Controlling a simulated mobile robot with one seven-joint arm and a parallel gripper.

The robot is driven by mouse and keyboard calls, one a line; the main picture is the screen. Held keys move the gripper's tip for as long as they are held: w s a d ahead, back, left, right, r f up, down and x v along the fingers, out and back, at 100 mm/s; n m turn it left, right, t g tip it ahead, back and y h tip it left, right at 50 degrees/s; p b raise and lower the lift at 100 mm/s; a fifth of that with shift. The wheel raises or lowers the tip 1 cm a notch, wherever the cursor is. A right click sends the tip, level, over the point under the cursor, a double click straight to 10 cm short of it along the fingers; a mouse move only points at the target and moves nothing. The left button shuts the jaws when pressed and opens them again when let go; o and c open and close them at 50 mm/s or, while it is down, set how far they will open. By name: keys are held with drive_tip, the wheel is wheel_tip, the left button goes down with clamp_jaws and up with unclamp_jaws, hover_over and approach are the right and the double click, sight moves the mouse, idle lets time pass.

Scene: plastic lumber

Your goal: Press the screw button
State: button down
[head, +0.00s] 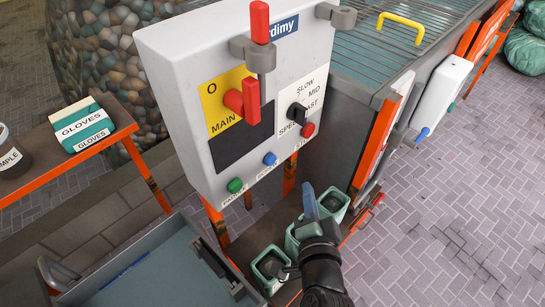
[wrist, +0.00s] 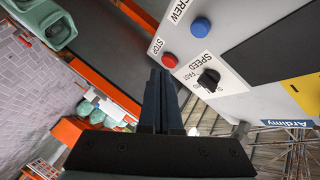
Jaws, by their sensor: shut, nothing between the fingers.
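The screw button is the blue round button (head: 270,159) on the lower edge of the pale grey control panel (head: 180,40). In the wrist view the blue button (wrist: 200,27) sits beside lettering that reads "CREW", partly cut off. A red stop button (head: 308,129) is to its right in the head view, and a green button (head: 235,186) to its left. My gripper (head: 310,195) is below and right of the panel. In the wrist view its dark fingers (wrist: 162,75) are together and empty, pointing near the red button (wrist: 169,58). No contact shows.
A black speed knob (head: 298,113) and a red main switch (head: 243,101) stick out of the panel. A red-handled lever (head: 260,25) stands at its top. Green containers (head: 270,265) sit below. A grey bin (head: 150,280) is at lower left.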

sight(270, 159)
drive_tip(key=w+a+p, duration=0.4)
drive_tip(key=w+a, duration=0.1)
idle(0.4)
drive_tip(key=shift+w+a+p, duration=0.1)
drive_tip(key=shift+a+p, duration=0.05)
drive_tip(key=shift+p, duration=0.25)
idle(1.4)
drive_tip(key=shift+w+a, duration=0.2)
drive_tip(key=shift+w, duration=0.05)
drive_tip(key=shift+w+a+p, duration=0.35)
drive_tip(key=shift+a+p, duration=0.05)
drive_tip(key=shift+p, duration=0.55)
idle(0.5)
drive_tip(key=shift+s+d+b, duration=0.7)
drive_tip(key=shift+b, duration=0.2)
